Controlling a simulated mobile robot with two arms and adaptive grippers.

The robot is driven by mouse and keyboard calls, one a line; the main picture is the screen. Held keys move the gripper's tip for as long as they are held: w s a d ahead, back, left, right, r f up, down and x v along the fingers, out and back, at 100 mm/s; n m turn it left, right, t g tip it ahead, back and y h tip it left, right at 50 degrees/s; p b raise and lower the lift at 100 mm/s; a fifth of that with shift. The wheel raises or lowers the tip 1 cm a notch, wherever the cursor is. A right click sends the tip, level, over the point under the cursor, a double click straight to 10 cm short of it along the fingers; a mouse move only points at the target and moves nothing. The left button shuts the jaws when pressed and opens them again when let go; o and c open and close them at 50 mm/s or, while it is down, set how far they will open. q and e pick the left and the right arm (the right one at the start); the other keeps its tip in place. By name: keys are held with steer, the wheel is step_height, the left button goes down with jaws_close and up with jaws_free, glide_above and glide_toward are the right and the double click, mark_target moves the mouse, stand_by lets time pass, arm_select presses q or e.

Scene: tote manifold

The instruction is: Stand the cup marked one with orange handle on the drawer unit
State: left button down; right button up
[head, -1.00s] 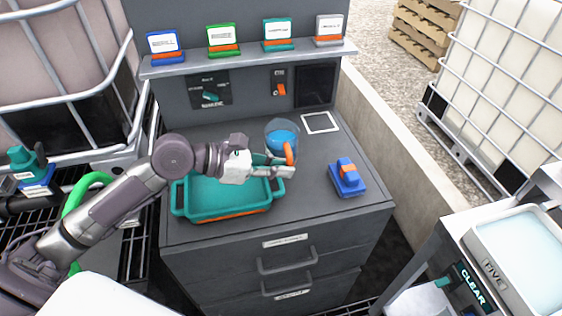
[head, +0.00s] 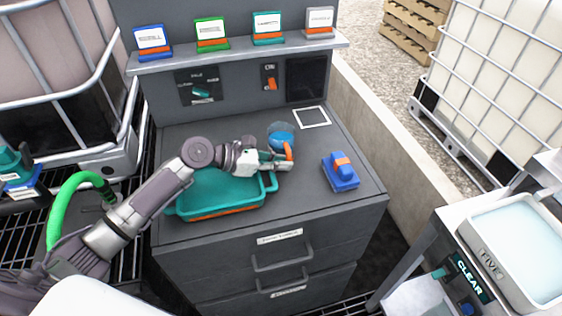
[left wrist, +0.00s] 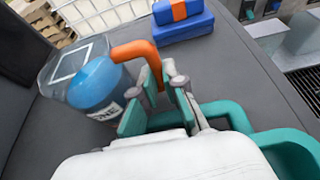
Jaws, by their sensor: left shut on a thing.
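The cup marked ONE (head: 280,132) is clear with blue contents and an orange handle. It shows over the top of the grey drawer unit (head: 340,205), behind my left gripper (head: 284,161). In the left wrist view the cup (left wrist: 97,84) is at the left, its lettering partly visible. My left gripper (left wrist: 163,92) is shut on the orange handle (left wrist: 136,49). I cannot tell whether the cup's base touches the top. My right gripper is not in view.
A teal tray (head: 213,211) lies front left on the unit, under my left forearm. A blue block with an orange band (head: 341,175) stands to the right. A white-outlined square (head: 311,117) lies behind. Labelled holders line the shelf (head: 240,56). Clear top remains around the block.

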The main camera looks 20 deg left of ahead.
arm_select(q)
steer(key=c, duration=1.3)
jaws_free()
steer(key=shift+o, duration=0.3)
steer(key=v, duration=1.1)
steer(key=shift+s+f+b, duration=0.1)
steer(key=shift+b, duration=0.3)
steer(key=shift+s+a+r, duration=0.25)
steer(key=shift+a, duration=0.05)
